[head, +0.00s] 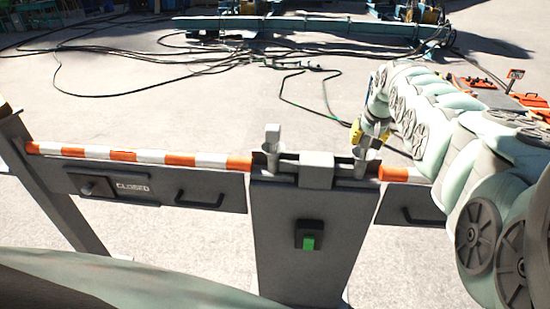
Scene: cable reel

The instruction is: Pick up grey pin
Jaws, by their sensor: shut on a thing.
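Two grey pins stand at the top of the grey post. The left pin (273,138) is upright with a square head and stands free. The right pin (361,166) is at the post's right side, directly below my gripper (364,145). My gripper reaches in from the right, points down and is shut on the top of the right pin. My fingers and wrist hide the upper part of this pin. Whether its lower end is still inside the post I cannot tell.
The grey post (300,240) has a black box with a green button (308,243). Red-and-white barrier bars meet it, with a grey panel marked CLOSED (133,187) on the left. Black cables (150,88) lie on the floor behind. Orange-red equipment stands at the far right.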

